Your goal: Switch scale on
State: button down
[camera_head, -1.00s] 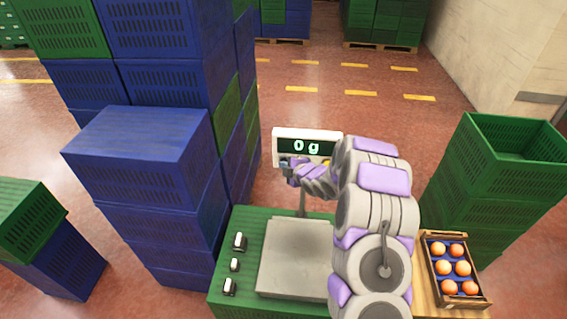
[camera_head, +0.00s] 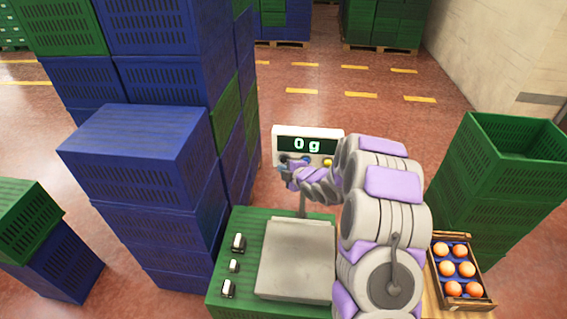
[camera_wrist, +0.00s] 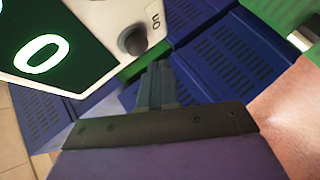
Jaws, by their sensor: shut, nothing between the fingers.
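The scale has a grey weighing plate (camera_head: 297,258) and a white display box (camera_head: 335,134) on a post behind it. Its screen (camera_head: 300,145) is lit and reads "0 g". A yellow button (camera_head: 328,162) shows low on the box at the right. In the wrist view a dark round button (camera_wrist: 133,40) sits on the white panel beside the label "on". My gripper (camera_head: 284,168) is shut and empty at the box's lower left. In the wrist view its fingertips (camera_wrist: 156,68) are just below the dark button; a gap seems to show, but contact is hard to judge.
The scale stands on a green crate (camera_head: 222,261) with several small weights (camera_head: 239,242) at its left. Tall blue crate stacks (camera_head: 150,150) rise on the left. A green crate stack (camera_head: 490,170) and a wooden box of oranges (camera_head: 484,285) are on the right.

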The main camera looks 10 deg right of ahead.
jog(key=s+b, duration=0.1)
jog(key=s, duration=0.1)
jog(key=s+a+b, duration=0.1)
jog(key=s+b, duration=0.1)
jog(key=shift+s+a, duration=0.1)
jog(key=shift+a, duration=0.05)
dwell(0.7)
jog(key=s+d+r+m+g+h, duration=0.3)
jog(key=s+r+m, duration=0.15)
jog(key=s, duration=0.45)
jog(key=s+d+r+m+g+h, duration=0.25)
jog(key=s+m, duration=0.35)
jog(key=s, duration=0.4)
jog(key=s+a+r+m+g, duration=0.2)
jog(key=s, duration=0.8)
jog(key=s+a+r+m+g, duration=0.1)
jog(key=s+r+m+g, duration=0.1)
jog(key=s, duration=0.9)
jog(key=s+a+r+m+g, duration=0.1)
jog(key=s+m+g, duration=0.3)
jog(key=s, duration=0.6)
jog(key=shift+s+a+r+y, duration=0.2)
jog(key=shift+a+r+y, duration=0.2)
jog(key=shift+a, duration=0.4)
